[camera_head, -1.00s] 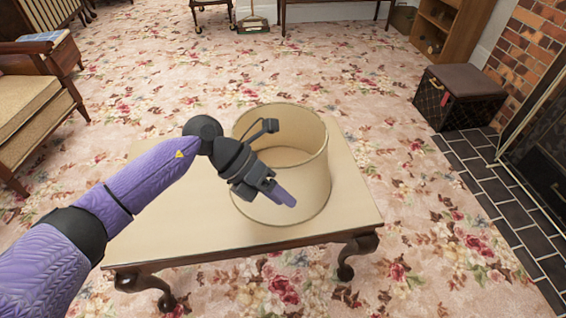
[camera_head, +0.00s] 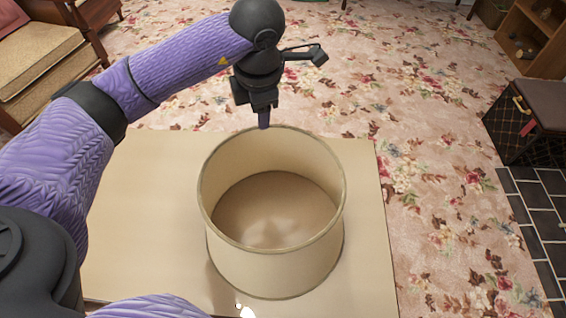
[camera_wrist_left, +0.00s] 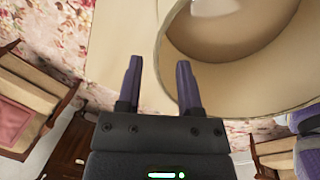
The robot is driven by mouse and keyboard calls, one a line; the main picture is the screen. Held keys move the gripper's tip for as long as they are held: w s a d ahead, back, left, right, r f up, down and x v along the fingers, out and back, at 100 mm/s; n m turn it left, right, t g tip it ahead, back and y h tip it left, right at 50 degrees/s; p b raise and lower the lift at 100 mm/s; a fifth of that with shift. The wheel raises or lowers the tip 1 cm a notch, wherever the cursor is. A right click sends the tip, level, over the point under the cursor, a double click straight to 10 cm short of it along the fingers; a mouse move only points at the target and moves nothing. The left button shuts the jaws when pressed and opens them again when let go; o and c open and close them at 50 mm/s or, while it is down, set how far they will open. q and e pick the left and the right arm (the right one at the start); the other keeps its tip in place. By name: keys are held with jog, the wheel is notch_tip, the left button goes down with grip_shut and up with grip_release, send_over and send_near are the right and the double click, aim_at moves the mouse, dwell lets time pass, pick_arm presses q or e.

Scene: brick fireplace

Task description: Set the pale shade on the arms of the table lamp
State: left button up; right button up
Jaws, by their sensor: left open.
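The pale shade (camera_head: 275,272) is an open cream drum with a darker rim, upright on the table (camera_head: 140,220). My left gripper (camera_head: 264,120) points down at the shade's far rim in the head view; its two fingers overlap there. My right gripper is not in view.
The tabletop is bare on the left of the shade. A wooden armchair (camera_head: 50,75) stands at the upper left. A dark box stool (camera_head: 530,120) stands at the right by the dark hearth tiles (camera_head: 530,205). Flowered carpet (camera_head: 430,150) lies between.

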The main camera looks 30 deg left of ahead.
aim_at(258, 140)
pick_arm(q)
jog(key=f+b, duration=0.2)
jog(key=f, duration=0.1)
jog(key=a+f+b, duration=0.1)
jog(key=f+b, duration=0.1)
jog(key=f, duration=0.1)
jog(key=f+b, duration=0.2)
jog(key=f, duration=0.1)
jog(key=shift+w+a, duration=0.2)
jog(key=shift+w, duration=0.05)
jog(key=shift+r, duration=0.3)
jog(key=shift+c, duration=0.4)
grip_shut()
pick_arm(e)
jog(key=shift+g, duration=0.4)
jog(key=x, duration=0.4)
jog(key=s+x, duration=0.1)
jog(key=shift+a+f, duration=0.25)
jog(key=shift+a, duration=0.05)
